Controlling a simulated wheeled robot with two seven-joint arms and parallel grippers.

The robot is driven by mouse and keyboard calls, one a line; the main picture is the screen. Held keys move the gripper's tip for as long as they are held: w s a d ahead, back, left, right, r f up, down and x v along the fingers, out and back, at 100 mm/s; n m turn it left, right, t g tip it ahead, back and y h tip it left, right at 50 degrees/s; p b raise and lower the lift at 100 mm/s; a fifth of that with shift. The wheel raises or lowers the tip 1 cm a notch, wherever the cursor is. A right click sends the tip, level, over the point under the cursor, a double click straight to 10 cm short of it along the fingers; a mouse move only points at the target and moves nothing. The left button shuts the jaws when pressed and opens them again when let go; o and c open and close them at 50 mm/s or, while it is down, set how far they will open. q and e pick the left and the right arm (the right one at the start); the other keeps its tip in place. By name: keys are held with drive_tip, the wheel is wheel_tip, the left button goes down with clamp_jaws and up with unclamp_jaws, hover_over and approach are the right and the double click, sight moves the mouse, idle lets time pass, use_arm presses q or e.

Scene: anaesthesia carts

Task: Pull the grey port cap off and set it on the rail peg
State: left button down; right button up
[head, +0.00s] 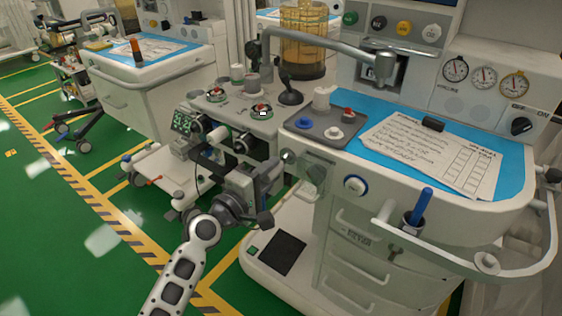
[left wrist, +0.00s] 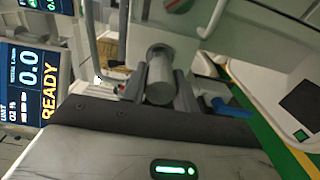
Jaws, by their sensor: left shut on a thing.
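In the left wrist view, the grey port cap (left wrist: 159,86) is a short grey cylinder between the two fingers of my left gripper (left wrist: 160,92). The fingers are shut on its sides. A round, dark-rimmed fitting on a pale panel shows just behind the cap; I cannot tell whether the cap still touches it. In the head view, my left gripper (head: 272,178) is at the left side of the near cart (head: 352,152), and the cap is not clear there. I cannot pick out the rail peg with certainty. My right gripper is not in view.
A curved rail (head: 520,272) runs around the cart's front right, with a blue-handled item (head: 421,205) in a holder. A blue-ringed port (head: 355,186) is on the front. A grey tray (head: 318,128) with small caps lies on top. A monitor (left wrist: 33,85) stands close at left.

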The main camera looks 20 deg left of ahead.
use_arm(q)
drive_tip(key=shift+v, duration=1.35)
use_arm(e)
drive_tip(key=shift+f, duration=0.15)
